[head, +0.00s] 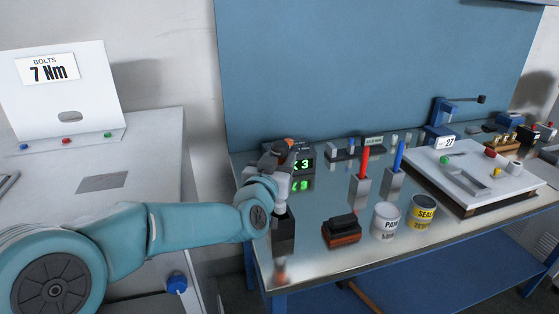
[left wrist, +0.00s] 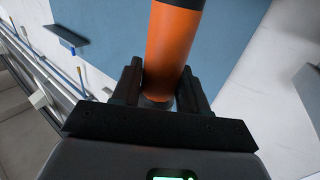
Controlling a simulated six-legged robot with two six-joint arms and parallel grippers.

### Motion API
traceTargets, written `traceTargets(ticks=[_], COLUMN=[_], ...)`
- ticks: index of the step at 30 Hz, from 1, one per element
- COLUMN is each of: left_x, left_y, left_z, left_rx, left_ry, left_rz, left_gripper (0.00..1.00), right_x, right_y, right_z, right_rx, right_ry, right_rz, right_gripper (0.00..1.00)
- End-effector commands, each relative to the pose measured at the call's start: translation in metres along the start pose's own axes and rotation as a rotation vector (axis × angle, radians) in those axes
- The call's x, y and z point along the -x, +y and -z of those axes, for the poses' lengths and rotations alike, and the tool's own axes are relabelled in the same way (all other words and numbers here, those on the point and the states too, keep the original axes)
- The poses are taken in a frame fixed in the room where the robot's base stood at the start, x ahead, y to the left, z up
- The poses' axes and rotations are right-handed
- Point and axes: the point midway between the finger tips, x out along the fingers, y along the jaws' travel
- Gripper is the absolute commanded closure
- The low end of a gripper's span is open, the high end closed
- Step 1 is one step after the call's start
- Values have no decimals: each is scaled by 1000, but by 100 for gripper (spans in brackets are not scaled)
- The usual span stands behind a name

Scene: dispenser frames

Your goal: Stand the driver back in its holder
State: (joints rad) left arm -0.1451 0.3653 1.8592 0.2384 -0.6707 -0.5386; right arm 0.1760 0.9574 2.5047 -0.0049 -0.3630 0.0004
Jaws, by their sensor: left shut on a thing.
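My left gripper (head: 282,153) is shut on the orange driver above the left part of the bench. In the head view only a bit of orange (head: 290,143) shows at the gripper. A dark block-like shape (head: 284,236) is below the gripper; I cannot tell whether it is the holder or a reflection. The driver's lower tip is hidden. My right gripper is not in view.
A red-handled tool (head: 365,162) and a blue-handled tool (head: 399,156) stand in grey blocks. A dark-and-brown brush-like block (head: 341,230), a paint can (head: 386,222) and a sealant can (head: 424,211) stand near the front edge. A green-digit display (head: 304,164) is close behind the gripper.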

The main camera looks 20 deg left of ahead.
Motion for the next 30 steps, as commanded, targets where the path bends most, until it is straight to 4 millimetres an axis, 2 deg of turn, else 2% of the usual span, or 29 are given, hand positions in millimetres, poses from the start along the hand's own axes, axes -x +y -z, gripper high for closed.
traceTargets(ticks=[5, 6, 8, 17, 22, 24, 30], left_x=[0, 0, 0, 0, 0, 20, 71], left_y=[0, 0, 0, 0, 0, 0, 0], left_z=[0, -2, -2, 0, 19, 8, 9], left_rx=[0, 0, 0, 0, 0, 0, 0], left_ry=[5, 1, 0, 0, 0, 1, 3], left_rz=[1, 0, 0, 0, 0, -1, -1], left_gripper=[99, 47, 31, 31, 31, 31, 31], right_x=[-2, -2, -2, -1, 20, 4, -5], right_y=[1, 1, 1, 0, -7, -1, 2], right_z=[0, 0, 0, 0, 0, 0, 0], right_rx=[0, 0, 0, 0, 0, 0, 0], right_ry=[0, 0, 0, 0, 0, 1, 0], right_rz=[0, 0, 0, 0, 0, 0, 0], right_gripper=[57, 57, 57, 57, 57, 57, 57])
